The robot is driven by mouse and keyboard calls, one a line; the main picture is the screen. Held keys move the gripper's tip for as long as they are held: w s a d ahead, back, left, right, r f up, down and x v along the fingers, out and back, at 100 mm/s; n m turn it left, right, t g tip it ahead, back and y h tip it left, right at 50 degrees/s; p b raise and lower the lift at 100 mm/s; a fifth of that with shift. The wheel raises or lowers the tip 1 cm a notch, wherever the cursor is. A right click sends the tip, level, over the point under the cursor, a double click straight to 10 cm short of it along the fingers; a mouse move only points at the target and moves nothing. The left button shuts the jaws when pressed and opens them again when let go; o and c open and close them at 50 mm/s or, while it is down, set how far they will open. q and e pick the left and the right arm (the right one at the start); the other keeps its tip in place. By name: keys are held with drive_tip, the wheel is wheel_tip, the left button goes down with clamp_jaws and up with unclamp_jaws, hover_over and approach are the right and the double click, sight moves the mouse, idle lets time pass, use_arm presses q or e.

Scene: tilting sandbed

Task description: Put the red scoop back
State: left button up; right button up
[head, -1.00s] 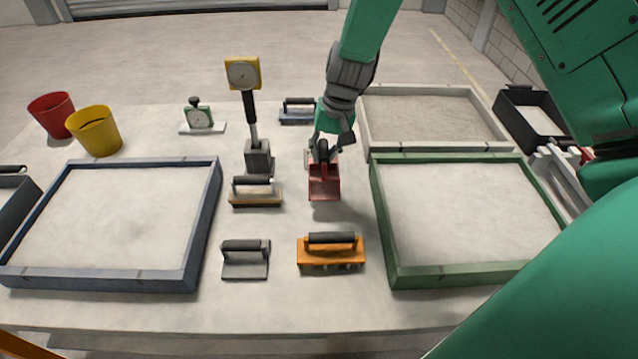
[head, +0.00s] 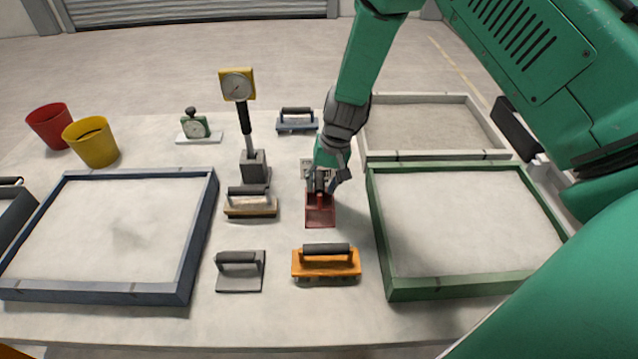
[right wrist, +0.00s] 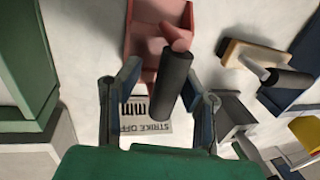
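The red scoop (head: 320,213) lies on the table between the orange float and my right gripper. Its pan also shows at the top of the right wrist view (right wrist: 150,40), with the black handle (right wrist: 173,85) pointing back between my fingers. My right gripper (head: 323,185) is low over the handle end of the scoop. A white label reading "STRIKE OFF" (right wrist: 150,117) lies under the handle. My left gripper is not in view.
The orange float (head: 326,264) is just in front of the scoop. A wooden float (head: 250,207) and dial gauge stand (head: 254,165) are to the left. The green-framed sandbed (head: 386,250) is close on the right, the blue-framed one (head: 198,240) farther left.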

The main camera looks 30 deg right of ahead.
drive_tip(key=shift+a+r, duration=0.15)
drive_tip(key=shift+a, duration=0.15)
drive_tip(key=r, duration=0.5)
drive_tip(key=shift+s+a+r, duration=0.1)
drive_tip(key=shift+a, duration=0.15)
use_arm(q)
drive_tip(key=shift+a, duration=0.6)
use_arm(e)
drive_tip(key=v, duration=0.7)
drive_tip(key=shift+d, duration=0.2)
